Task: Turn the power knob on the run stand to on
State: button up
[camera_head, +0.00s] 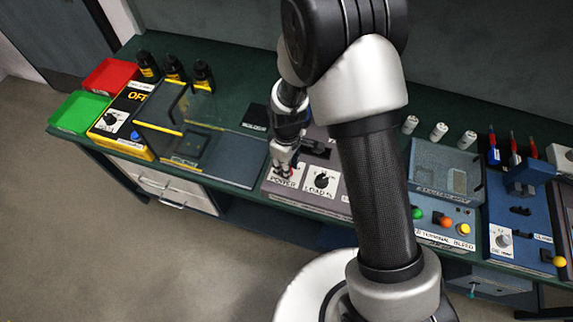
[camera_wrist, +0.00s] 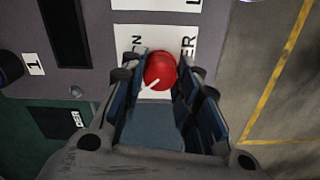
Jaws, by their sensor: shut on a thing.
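The run stand (camera_head: 334,207) is a grey-purple box in the middle of the bench, with a POWER label and a LOAD label on its top. In the wrist view the power knob (camera_wrist: 160,71) is a round red knob with a white pointer line toward the lower left, on a white label reading ON and partly "ER". My gripper (camera_wrist: 160,80) is shut on the red knob, one finger on each side. In the head view my gripper (camera_head: 283,167) reaches down to the POWER label and mostly hides the knob.
The black LOAD knob (camera_head: 322,181) sits just right of the power knob. A blue press-like stand (camera_head: 520,220) and a panel with coloured buttons (camera_head: 446,222) stand to the right. A yellow-edged station (camera_head: 128,118) and green (camera_head: 78,113) and red trays (camera_head: 110,75) stand left.

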jog(key=shift+c, duration=0.6)
jog(key=shift+m, duration=0.3)
jog(key=m, duration=0.3)
jog(key=shift+m, duration=0.3)
jog(key=m, duration=0.4)
jog(key=shift+m, duration=0.3)
jog(key=m, duration=0.9)
jog(key=o, duration=1.1)
